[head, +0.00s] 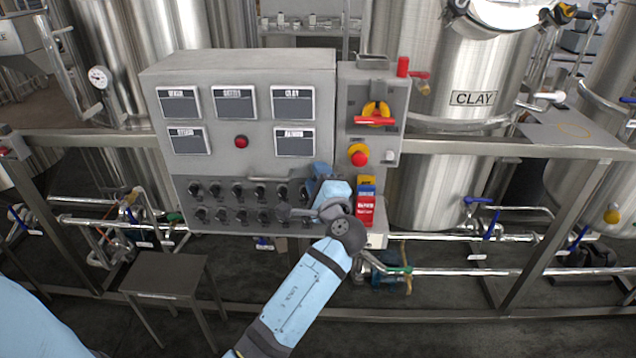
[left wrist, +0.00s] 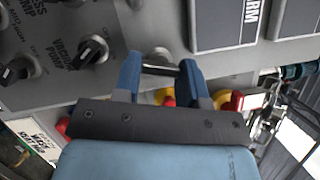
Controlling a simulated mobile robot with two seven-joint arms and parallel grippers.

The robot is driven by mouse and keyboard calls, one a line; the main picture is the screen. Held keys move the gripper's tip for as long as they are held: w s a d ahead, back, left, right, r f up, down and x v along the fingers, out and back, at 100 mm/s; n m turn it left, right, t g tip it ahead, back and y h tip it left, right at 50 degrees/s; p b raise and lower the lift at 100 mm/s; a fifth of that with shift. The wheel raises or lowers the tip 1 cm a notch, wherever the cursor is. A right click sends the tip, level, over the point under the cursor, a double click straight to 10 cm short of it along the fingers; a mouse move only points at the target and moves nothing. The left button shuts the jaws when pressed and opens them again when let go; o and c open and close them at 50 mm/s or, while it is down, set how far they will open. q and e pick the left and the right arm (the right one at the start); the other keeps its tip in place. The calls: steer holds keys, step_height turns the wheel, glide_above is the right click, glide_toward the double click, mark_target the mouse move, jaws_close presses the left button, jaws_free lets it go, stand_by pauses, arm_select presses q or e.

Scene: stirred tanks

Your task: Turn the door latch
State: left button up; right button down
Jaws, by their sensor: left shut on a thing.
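The control cabinet (head: 258,118) stands in the middle of the head view, with its flat door facing me. My left gripper (head: 312,180) is at the lower right of this front. In the left wrist view, its two blue fingers (left wrist: 160,72) are shut on a small metal latch (left wrist: 159,68) that sticks out from the grey panel between them. The latch's bar lies across between the fingertips. In the head view my gripper and wrist hide the latch. My right gripper is in neither view.
Rows of black knobs (head: 228,202) are left of my gripper. A smaller box with a red and yellow switch (head: 376,114) and an emergency button (head: 358,155) stands close on the right. A steel stool (head: 170,275) is at lower left. Steel tanks (head: 470,60) stand behind.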

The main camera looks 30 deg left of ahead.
arm_select(q)
steer(key=n, duration=0.2)
steer(key=shift+n+g, duration=0.3)
stand_by(0.3)
steer(key=o, duration=0.9)
